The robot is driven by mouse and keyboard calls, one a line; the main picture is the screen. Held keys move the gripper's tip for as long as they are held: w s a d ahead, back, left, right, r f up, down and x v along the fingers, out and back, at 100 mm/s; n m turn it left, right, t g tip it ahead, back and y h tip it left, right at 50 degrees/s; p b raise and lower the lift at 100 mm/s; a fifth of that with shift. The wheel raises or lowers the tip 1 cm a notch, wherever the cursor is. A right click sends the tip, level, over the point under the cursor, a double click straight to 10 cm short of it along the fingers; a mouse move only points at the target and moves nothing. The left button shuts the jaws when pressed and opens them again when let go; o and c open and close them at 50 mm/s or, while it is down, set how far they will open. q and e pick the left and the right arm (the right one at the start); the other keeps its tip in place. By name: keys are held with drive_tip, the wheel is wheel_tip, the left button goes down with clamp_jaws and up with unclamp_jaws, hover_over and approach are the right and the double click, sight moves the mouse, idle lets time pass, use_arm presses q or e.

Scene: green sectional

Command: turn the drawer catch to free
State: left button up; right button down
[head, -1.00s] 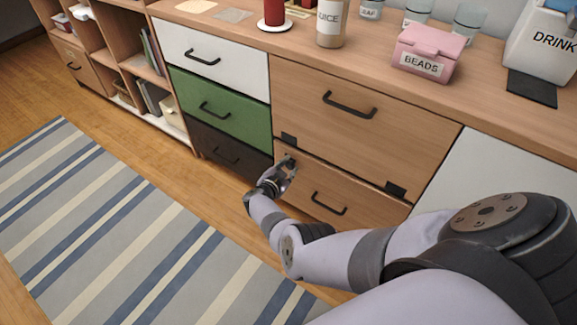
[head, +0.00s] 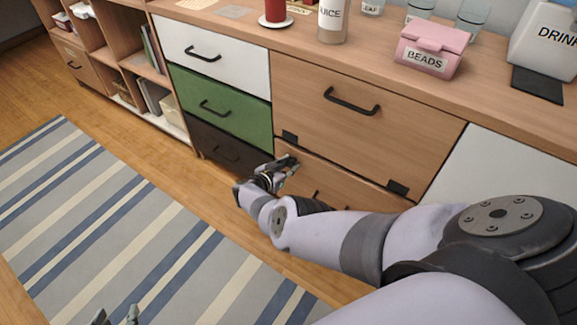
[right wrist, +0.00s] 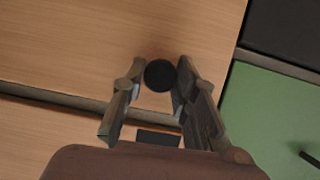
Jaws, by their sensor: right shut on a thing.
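The drawer catch shows as a round black knob (right wrist: 160,75) on the wood-coloured front in the right wrist view. My right gripper (right wrist: 162,82) has a finger on each side of it and is shut on it. In the head view my right gripper (head: 288,168) is at the upper left corner of the lower wooden drawer (head: 340,187), below the seam, and hides the knob there. A black plate (head: 289,137) lies at the seam just above; it also shows in the right wrist view (right wrist: 158,138). My left gripper (head: 116,316) shows only two spread fingertips at the bottom edge.
The upper wooden drawer (head: 335,105) and the white, green (head: 222,106) and dark drawers beside it are closed. A second black plate (head: 397,188) sits at the seam's right. A pink beads box (head: 430,50) stands on top. Striped rug (head: 110,220) and floor are clear.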

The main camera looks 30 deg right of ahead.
drive_tip(key=c, duration=1.3)
unclamp_jaws()
